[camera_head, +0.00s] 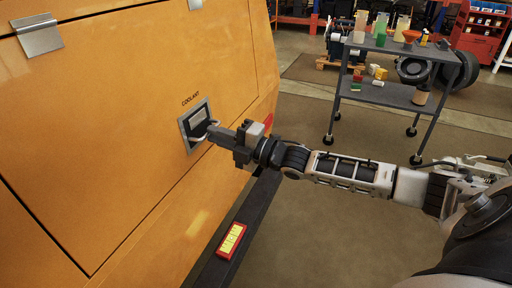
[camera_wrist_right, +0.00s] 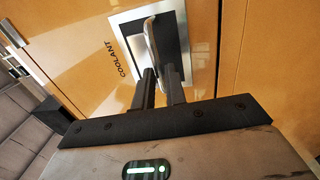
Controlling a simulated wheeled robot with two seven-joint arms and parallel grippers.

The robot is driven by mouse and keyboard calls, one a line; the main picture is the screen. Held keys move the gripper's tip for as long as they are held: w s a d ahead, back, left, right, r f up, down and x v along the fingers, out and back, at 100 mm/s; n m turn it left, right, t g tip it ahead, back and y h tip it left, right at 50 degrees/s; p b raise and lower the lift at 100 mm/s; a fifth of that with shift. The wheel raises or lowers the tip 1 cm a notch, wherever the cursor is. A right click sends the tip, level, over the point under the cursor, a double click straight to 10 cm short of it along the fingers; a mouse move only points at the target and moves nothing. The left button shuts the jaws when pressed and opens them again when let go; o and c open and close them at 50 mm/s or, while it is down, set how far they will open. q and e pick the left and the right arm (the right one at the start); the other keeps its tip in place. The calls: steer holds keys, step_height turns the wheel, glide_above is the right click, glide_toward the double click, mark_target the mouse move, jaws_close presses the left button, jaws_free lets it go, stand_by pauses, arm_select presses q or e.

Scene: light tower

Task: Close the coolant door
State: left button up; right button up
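The coolant door (camera_head: 150,145) is an orange panel on the vehicle's side. It looks nearly flush with its surroundings; a dark seam runs along its lower edge. Its latch (camera_head: 197,122) has a silver frame and a dark recess below the word COOLANT. A silver handle (camera_wrist_right: 152,42) stands out from the latch. My right gripper (camera_head: 213,133) is at the handle. In the right wrist view its two dark fingers (camera_wrist_right: 160,88) are close together with a narrow gap, their tips by the handle. Whether they grip it is unclear. My left gripper is not in view.
A dark bumper ledge (camera_head: 240,208) with a red-and-yellow object (camera_head: 231,241) runs below the panel. A grey wheeled cart (camera_head: 390,95) with bottles stands behind my right arm. Open floor (camera_head: 320,240) lies right of the vehicle.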

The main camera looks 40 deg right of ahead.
arm_select(q)
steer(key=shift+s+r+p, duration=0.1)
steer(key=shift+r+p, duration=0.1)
steer(key=shift+p, duration=0.6)
arm_select(e)
steer(key=v, duration=1.3)
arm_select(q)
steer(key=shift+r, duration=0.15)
arm_select(e)
steer(key=shift+f, duration=0.1)
arm_select(q)
steer(key=p, duration=0.2)
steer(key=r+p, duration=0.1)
steer(key=p, duration=0.1)
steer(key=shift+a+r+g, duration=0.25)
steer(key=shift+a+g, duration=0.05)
arm_select(e)
steer(key=s+a+f+m+g+h, duration=0.2)
steer(key=s+a+f+m, duration=0.4)
steer(key=a+m, duration=0.4)
steer(key=s+a+f+m+g+h, duration=0.3)
steer(key=s+a+f+m, duration=0.4)
steer(key=a+m, duration=0.2)
steer(key=m, duration=0.2)
steer(key=shift+s+a+m+g+h, duration=0.3)
steer(key=shift+s+a+m+h, duration=0.1)
steer(key=shift+f, duration=0.15)
